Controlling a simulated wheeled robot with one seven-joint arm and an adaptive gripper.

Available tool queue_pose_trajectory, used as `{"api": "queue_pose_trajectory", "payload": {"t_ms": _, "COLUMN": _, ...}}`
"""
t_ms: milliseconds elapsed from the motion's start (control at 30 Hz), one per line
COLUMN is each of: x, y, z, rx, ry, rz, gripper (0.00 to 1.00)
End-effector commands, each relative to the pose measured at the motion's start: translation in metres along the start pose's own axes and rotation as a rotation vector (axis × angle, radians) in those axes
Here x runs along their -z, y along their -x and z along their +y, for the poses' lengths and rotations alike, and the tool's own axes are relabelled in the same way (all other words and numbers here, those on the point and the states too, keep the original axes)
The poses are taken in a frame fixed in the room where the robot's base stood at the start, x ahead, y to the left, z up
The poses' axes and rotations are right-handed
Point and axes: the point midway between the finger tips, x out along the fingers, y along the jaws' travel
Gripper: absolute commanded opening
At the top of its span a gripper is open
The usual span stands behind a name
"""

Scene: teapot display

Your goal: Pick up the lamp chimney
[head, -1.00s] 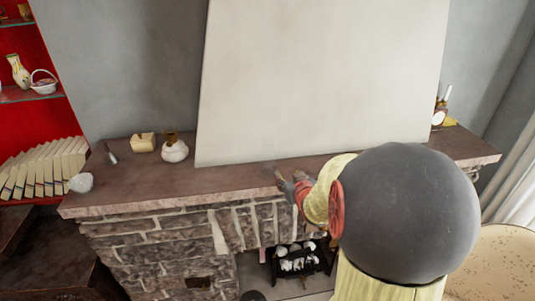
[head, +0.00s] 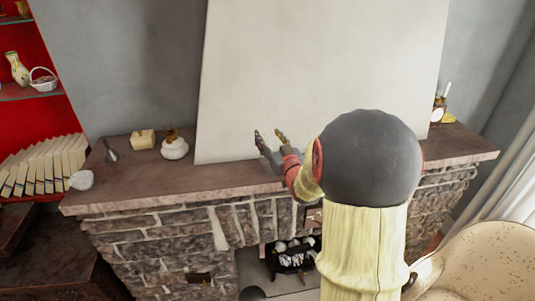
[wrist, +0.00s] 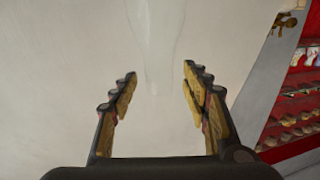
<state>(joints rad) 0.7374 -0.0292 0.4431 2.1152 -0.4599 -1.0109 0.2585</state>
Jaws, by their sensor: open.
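The lamp chimney (wrist: 156,45) is a clear, faint glass tube in the wrist view. It comes in from the top edge and narrows to an end between my fingers in the picture. Its upper part is cut off, and I cannot tell its depth from the fingertips. My gripper (wrist: 159,75) is open, with a finger on each side of the glass and no visible contact. In the head view my gripper (head: 269,136) is over the mantel, in front of the large pale panel. I cannot make out the glass there.
The mantel (head: 130,190) holds a round white pot with a brass top (head: 174,149), a small cream box (head: 143,138), a dark funnel-like piece (head: 110,154) and a whitish lump (head: 81,180) at left. A small clock (head: 437,114) stands at right. The pale panel (head: 320,70) rises behind.

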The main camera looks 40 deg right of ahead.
Motion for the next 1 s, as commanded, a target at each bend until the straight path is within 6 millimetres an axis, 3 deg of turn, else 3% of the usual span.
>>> {"api": "queue_pose_trajectory", "payload": {"t_ms": 133, "x": -0.0017, "y": -0.0131, "z": 0.0002, "rx": 0.000, "ry": -0.001, "rz": -0.003, "gripper": 0.47}}
{"api": "queue_pose_trajectory", "payload": {"t_ms": 400, "x": -0.0012, "y": -0.0153, "z": 0.0003, "rx": -0.001, "ry": 0.000, "rz": -0.002, "gripper": 0.47}}
{"api": "queue_pose_trajectory", "payload": {"t_ms": 1000, "x": -0.0011, "y": -0.0150, "z": 0.0003, "rx": -0.001, "ry": 0.000, "rz": -0.002, "gripper": 0.13}}
